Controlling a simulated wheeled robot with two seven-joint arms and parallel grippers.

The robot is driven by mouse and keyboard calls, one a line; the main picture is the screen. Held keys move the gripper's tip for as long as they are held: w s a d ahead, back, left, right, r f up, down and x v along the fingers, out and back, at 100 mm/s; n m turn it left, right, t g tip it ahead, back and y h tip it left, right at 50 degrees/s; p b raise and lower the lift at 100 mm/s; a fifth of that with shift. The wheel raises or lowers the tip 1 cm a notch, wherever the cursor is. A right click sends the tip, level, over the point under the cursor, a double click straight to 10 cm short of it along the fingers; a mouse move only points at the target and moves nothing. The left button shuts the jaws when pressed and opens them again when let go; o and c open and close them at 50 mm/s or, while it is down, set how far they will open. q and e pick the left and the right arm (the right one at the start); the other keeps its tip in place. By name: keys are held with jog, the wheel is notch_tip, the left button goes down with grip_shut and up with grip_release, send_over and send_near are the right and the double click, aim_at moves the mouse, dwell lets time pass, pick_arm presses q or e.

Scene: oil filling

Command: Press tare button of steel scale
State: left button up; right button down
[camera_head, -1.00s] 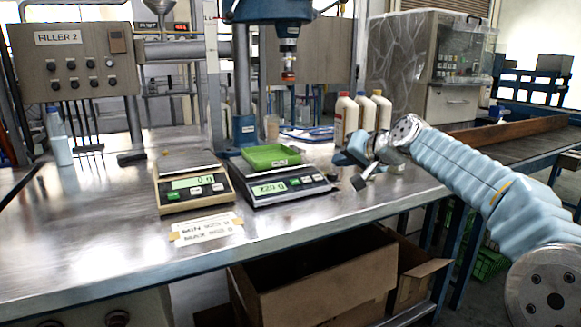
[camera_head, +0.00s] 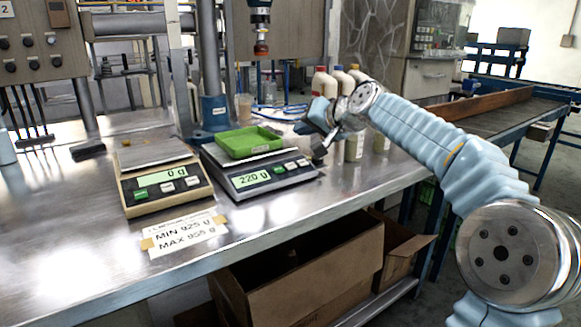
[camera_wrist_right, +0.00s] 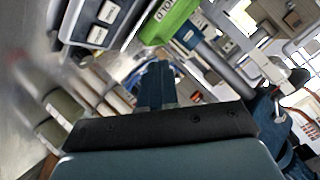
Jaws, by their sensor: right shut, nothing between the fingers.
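Two scales stand side by side on the bench. The left one (camera_head: 139,208) has a beige body and a bare steel pan (camera_head: 150,149); its display ends in 0 g. The right one (camera_head: 237,194) is dark with a light front panel, carries a green tray (camera_head: 248,142) and reads 220 g. Each has a green button and white buttons beside its display. My right gripper (camera_head: 319,153) is shut and empty, just beyond the right scale's right edge, apparently not touching it. The right wrist view shows its blue fingers (camera_wrist_right: 156,86) near the green tray and white buttons (camera_wrist_right: 103,22). My left gripper is not in view.
A MIN/MAX label (camera_head: 186,235) lies on the bench (camera_head: 90,262) before the scales. Several bottles (camera_head: 325,84) stand behind my right gripper. A filler nozzle (camera_head: 261,45) hangs above and behind the right scale. Cardboard boxes (camera_head: 290,279) sit below. The front left bench is clear.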

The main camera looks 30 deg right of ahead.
jog(key=b, duration=0.4)
send_over(291, 166)
jog(key=s, duration=0.3)
jog(key=f, duration=0.6)
jog(key=shift+w+d+f, duration=0.2)
jog(key=shift+d+f, duration=0.1)
jog(key=shift+d, duration=0.05)
jog(key=shift+w+f+b, duration=0.3)
jog(key=shift+f, duration=0.25)
jog(key=shift+f, duration=0.1)
jog(key=shift+w+f, duration=0.1)
jog(key=shift+f, duration=0.15)
jog(key=shift+w+f+b, duration=0.15)
jog(key=shift+f+b, duration=0.3)
jog(key=shift+b, duration=0.05)
dwell(1.0)
jog(key=shift+r, duration=0.15)
jog(key=shift+s+r+p, duration=0.25)
jog(key=shift+r+p, duration=0.2)
jog(key=shift+r, duration=0.2)
jog(key=shift+r, duration=0.1)
